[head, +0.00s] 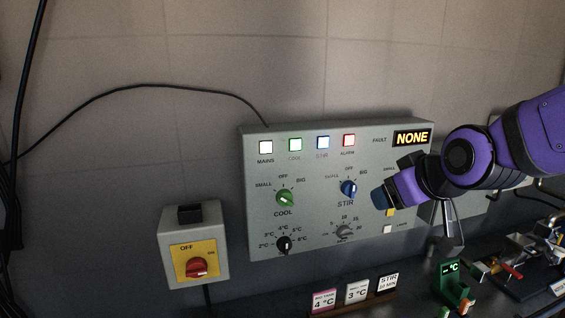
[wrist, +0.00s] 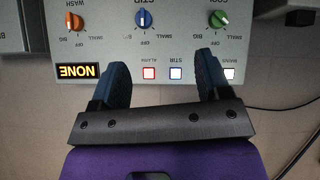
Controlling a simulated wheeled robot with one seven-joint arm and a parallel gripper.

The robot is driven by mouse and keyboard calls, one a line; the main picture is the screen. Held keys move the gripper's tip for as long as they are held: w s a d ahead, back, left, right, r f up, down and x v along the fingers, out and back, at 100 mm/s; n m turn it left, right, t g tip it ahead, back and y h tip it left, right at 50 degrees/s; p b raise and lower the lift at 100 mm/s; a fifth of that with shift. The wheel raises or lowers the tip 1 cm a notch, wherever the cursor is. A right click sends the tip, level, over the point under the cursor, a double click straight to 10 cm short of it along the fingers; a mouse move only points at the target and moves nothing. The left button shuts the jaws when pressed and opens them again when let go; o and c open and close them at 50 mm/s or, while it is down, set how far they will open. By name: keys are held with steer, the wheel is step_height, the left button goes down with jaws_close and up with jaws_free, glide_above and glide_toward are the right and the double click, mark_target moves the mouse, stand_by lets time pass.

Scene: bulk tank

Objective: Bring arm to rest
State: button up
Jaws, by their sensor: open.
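My gripper (head: 384,198) is in front of the right part of the grey control panel (head: 312,225) in the head view. Its dark blue fingers stand apart with nothing between them in the wrist view (wrist: 163,72). My purple arm comes in from the right and covers part of the panel. The wrist view shows the panel upside down, with the orange wash knob (wrist: 74,22), blue stir knob (wrist: 144,18) and green cool knob (wrist: 218,20) beyond the fingers. I cannot tell whether a finger touches the panel.
A switch box (head: 195,246) with a red rotary handle (head: 197,267) is mounted at the lower left. The fault display (head: 412,137) reads NONE. Small cards (head: 356,291) and a green device (head: 454,284) stand on the bench below. The wall left of the panel is mostly clear.

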steer(key=s+d+r+m+g+h, duration=0.1)
steer(key=s+d+m+g, duration=0.1)
steer(key=s+d, duration=0.3)
steer(key=s+d+r+m+g+h, duration=0.1)
steer(key=s+d+r+m+g, duration=0.1)
steer(key=s, duration=1)
steer(key=d+m, duration=0.1)
steer(key=d, duration=0.1)
steer(key=shift+d+r+g, duration=0.3)
steer(key=shift+d, duration=0.05)
